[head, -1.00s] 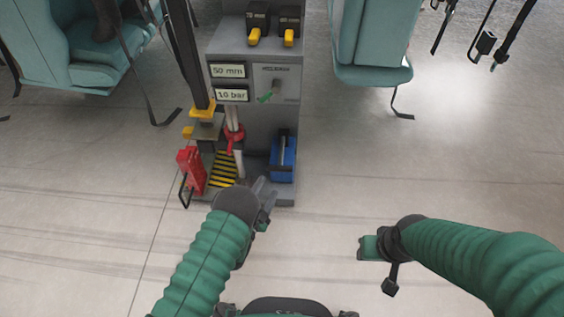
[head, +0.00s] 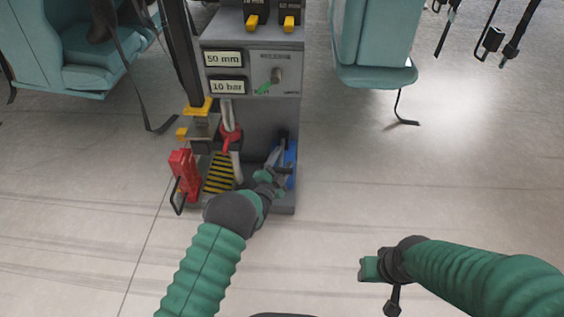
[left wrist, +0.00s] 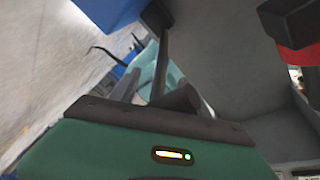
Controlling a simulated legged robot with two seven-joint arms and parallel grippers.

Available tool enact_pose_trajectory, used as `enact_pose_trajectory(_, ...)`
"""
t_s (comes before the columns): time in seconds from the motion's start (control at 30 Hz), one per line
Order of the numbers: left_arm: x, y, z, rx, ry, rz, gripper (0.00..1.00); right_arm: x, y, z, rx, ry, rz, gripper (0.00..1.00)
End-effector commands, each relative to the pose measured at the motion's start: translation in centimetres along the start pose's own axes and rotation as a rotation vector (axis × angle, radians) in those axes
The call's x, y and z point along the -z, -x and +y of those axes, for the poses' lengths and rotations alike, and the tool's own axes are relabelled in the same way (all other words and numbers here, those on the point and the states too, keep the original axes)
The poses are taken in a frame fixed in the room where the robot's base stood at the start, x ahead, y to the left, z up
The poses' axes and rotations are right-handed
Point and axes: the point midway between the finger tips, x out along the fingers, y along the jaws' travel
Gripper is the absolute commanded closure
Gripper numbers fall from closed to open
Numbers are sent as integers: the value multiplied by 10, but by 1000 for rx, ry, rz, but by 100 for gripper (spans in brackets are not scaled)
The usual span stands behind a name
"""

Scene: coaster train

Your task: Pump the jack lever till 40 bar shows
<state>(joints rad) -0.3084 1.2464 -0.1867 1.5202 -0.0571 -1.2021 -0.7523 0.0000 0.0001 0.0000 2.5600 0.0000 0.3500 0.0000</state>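The grey stand has two displays: the upper reads 50 mm (head: 222,59) and the lower reads 10 bar (head: 227,87). A blue unit (head: 291,168) sits low at the stand's right side, partly hidden by my left gripper (head: 273,167). A thin dark bar, seemingly its lever, shows in the left wrist view (left wrist: 161,60), passing near my left fingers. Those fingers are apart; contact with the bar cannot be told. My right gripper (head: 369,266) is away over bare floor at the right; its finger gap does not show clearly.
A red jack-like part (head: 184,174) with a black loop stands at the left, beside a yellow-black striped plate (head: 219,174). Teal seats (head: 373,45) flank the stand. The front floor is clear.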

Motion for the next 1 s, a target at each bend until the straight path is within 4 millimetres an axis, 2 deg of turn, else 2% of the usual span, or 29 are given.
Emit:
enact_pose_trajectory(0.03, 0, 0, 0, 0, 0, 0, 54, 0, 0, 0, 0, 0, 0, 57)
enact_pose_trajectory(0.4, 0, 0, 2, -2, 1, 0, 100, 0, 0, 0, 0, 0, 0, 57)
enact_pose_trajectory(1.0, 4, 3, 1, -11, 7, -3, 100, 1, 6, 0, 0, 0, 0, 57)
